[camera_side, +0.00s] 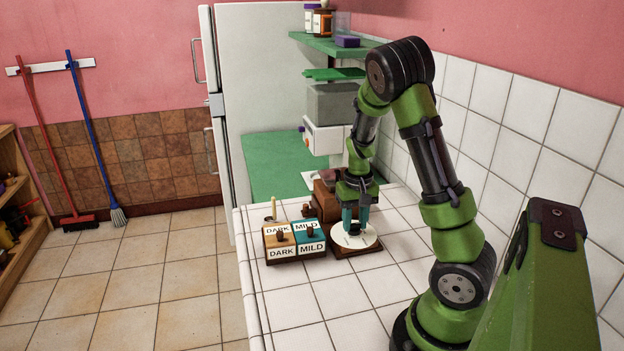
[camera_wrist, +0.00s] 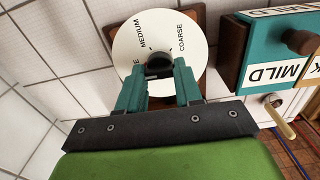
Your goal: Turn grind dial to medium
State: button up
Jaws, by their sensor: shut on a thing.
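The grind dial is a white disc (camera_side: 367,238) on a brown wooden base at the front of the tiled counter. In the wrist view the disc (camera_wrist: 165,22) shows the words MEDIUM and COARSE, with a third label mostly hidden by a finger. A dark round knob (camera_wrist: 158,66) stands at its middle. My gripper (camera_side: 356,222) points down over the disc, its teal fingers (camera_wrist: 160,72) shut on the knob from both sides. MEDIUM lies just beyond the knob, up and left; COARSE lies right. I cannot tell clearly where the knob points.
A box of drawers (camera_side: 296,252) labelled DARK and MILD, with dark knobs, stands close to the left of the dial. A pale crank handle (camera_wrist: 283,118) shows beside it in the wrist view. The tiled wall (camera_side: 540,110) is right. The front counter tiles (camera_side: 345,297) are clear.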

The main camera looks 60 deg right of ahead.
aim_at(355, 224)
jog(key=m, duration=1.3)
jog(key=shift+m, duration=0.3)
dwell(0.3)
jog(key=o, duration=1)
jog(key=shift+o, duration=0.2)
notch_tip(355, 224, up, 17)
